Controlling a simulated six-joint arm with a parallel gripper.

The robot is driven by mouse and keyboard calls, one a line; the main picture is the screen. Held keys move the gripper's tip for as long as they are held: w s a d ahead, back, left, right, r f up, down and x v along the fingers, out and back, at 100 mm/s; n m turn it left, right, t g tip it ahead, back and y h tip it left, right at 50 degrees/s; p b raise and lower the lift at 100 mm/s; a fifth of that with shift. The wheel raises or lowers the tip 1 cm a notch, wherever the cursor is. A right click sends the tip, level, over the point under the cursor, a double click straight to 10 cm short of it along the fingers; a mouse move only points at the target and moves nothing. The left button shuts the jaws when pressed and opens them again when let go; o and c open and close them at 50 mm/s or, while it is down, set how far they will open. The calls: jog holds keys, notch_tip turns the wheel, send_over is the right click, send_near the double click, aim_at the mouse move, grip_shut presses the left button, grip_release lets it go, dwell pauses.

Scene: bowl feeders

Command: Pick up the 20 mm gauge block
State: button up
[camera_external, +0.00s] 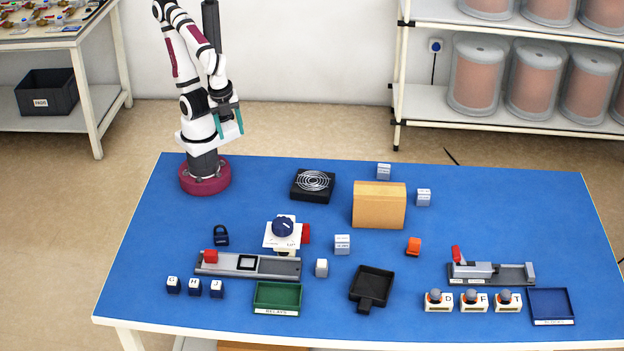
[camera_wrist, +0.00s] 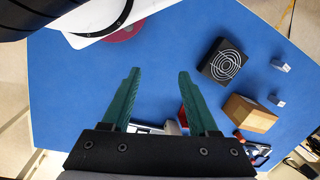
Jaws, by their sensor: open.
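Several small pale grey blocks with labels stand on the blue table: a back block (camera_external: 384,171), a block right of the cardboard box (camera_external: 423,197), a middle block (camera_external: 342,244) and a front block (camera_external: 321,267). Their markings are too small to read, so I cannot tell which is the 20 mm gauge block. Two pale blocks also show in the wrist view, an upper one (camera_wrist: 281,66) and a lower one (camera_wrist: 277,100). My gripper (camera_external: 230,131) is open and empty, raised near my base, apart from all blocks. Its teal fingers show spread in the wrist view (camera_wrist: 158,72).
A black fan (camera_external: 313,185) and cardboard box (camera_external: 379,205) stand at the back. A dial on a white plate (camera_external: 283,228), grey rail (camera_external: 220,264), black tray (camera_external: 372,288), green tray (camera_external: 277,297), orange piece (camera_external: 413,246) and red-handled clamp (camera_external: 490,271) stand farther forward.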

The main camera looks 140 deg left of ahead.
jog(key=w+a+f+n+t, duration=0.1)
jog(key=w+a+n+t, duration=0.15)
jog(key=w+n, duration=0.4)
jog(key=w+a+f+n+t, duration=0.1)
jog(key=w+a+f+n, duration=0.1)
jog(key=w+a+n, duration=0.45)
jog(key=w+a+f+n+t+y, duration=0.2)
jog(key=w+a+f+n+t, duration=0.15)
jog(key=w+a+n, duration=0.7)
jog(key=n+t+y, duration=0.7)
jog(key=n, duration=1.9)
send_over(384, 172)
jog(key=a+v, duration=0.1)
jog(key=v, duration=0.4)
notch_tip(384, 172, down, 6)
jog(key=shift+y, duration=0.3)
notch_tip(384, 172, down, 8)
jog(key=shift+s+f, duration=0.1)
jog(key=shift+s, duration=0.1)
jog(key=x, duration=0.7)
jog(key=shift+w+d+r, duration=0.1)
jog(key=shift+r, duration=0.15)
jog(key=shift+w+a, duration=0.15)
jog(key=shift+a, duration=0.05)
grip_shut()
